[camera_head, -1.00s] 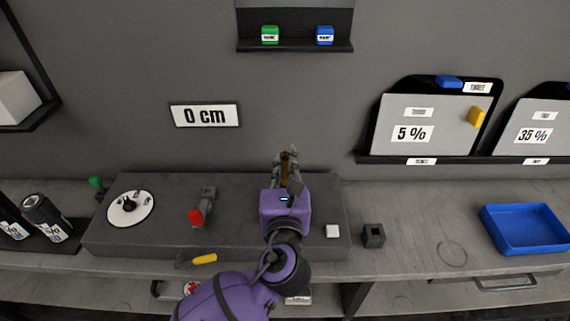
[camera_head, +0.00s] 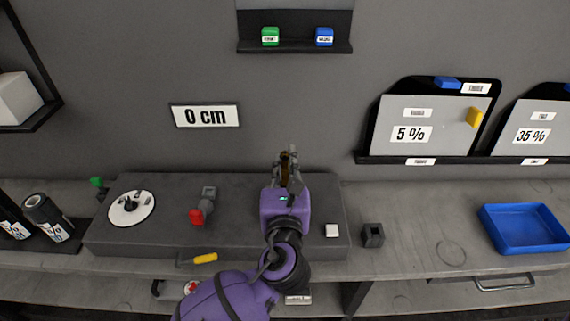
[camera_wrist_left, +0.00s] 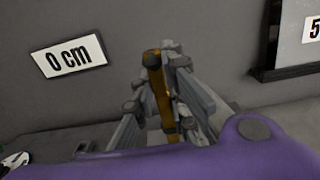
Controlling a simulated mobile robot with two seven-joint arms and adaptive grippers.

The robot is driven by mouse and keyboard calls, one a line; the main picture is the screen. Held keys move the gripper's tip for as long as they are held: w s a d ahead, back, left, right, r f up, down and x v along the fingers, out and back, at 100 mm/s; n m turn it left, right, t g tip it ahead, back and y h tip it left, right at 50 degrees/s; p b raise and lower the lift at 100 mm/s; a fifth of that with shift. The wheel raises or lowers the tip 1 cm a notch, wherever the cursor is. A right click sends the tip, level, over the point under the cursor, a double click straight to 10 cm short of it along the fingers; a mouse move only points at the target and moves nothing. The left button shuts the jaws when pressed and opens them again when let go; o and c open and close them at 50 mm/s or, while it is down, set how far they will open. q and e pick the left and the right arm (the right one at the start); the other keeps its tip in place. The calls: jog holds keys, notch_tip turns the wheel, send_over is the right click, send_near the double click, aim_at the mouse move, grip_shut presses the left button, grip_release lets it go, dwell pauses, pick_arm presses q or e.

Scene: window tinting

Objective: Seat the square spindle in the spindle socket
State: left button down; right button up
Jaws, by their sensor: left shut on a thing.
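My left gripper (camera_head: 288,160) is over the back right part of the dark grey bench block (camera_head: 250,240), near the wall. It is shut on an upright brownish-gold bar, seemingly the square spindle (camera_head: 285,167). The bar also shows between the fingers in the left wrist view (camera_wrist_left: 159,90). Its lower end is hidden by my gripper and wrist, so I cannot tell whether it touches anything. A small dark block with a square opening (camera_head: 373,236), possibly the spindle socket, stands on the bench right of the grey block. My right gripper is not in view.
A red-handled grey fitting (camera_head: 197,216) and a white dial (camera_head: 130,208) sit left of my arm. A blue tray (camera_head: 525,228) stands far right. The bench between the small dark block and tray is clear.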

aim_at(285, 182)
pick_arm(q)
jog(key=shift+f, duration=0.1)
jog(key=shift+f, duration=0.35)
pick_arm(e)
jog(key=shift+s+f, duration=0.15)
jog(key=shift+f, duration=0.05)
pick_arm(q)
jog(key=shift+f+b, duration=0.55)
jog(key=shift+f, duration=1.3)
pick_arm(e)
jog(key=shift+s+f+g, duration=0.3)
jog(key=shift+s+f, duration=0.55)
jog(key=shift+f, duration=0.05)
pick_arm(q)
jog(key=c, duration=1.7)
grip_release()
jog(key=s, duration=1.2)
